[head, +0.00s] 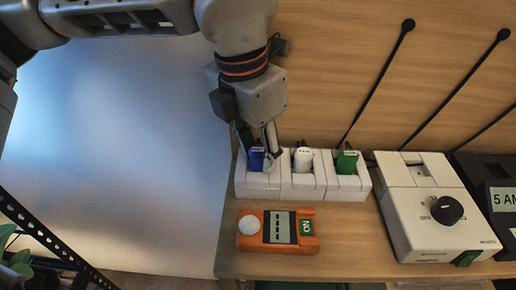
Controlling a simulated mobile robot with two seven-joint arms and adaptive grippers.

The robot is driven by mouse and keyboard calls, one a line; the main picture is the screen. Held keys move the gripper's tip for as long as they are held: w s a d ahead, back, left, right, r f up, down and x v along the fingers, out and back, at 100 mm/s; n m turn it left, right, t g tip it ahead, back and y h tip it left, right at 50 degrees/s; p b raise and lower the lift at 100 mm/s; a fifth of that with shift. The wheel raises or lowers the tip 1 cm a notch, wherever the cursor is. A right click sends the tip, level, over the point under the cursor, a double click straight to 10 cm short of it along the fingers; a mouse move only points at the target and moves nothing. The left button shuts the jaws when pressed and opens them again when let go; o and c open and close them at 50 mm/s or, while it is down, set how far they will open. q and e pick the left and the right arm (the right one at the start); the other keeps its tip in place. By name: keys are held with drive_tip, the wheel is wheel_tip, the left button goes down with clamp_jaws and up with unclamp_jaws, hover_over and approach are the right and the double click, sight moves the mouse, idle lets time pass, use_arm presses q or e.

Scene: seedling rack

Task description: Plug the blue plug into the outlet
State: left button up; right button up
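The blue plug (256,159) stands upright in the left compartment of a white holder (260,188). My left gripper (261,150) comes down from above, with its fingers on either side of the plug's top. The fingers look spread, with a gap on the right side; contact with the plug is not clear. A white box with a dial (433,220) has a recessed panel at its back that may be the outlet; I cannot tell for sure. My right gripper is not in view.
A white plug (302,158) and a green plug (346,162) stand in the neighbouring compartments. An orange device (278,231) lies in front. A black box (501,198) stands at the right. Black cables with round ends (377,82) lean against the wooden back panel (340,60).

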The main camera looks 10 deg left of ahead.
use_arm(q)
drive_tip(key=shift+f, duration=0.5)
drive_tip(key=shift+s+a+r, duration=0.1)
drive_tip(key=shift+r, duration=0.1)
drive_tip(key=shift+r, duration=0.25)
wheel_tip(320, 180, up, 12)
drive_tip(key=s, duration=0.1)
drive_tip(key=shift+s+a+f, duration=0.15)
drive_tip(key=shift+a+f, duration=0.1)
drive_tip(key=shift+a, duration=0.2)
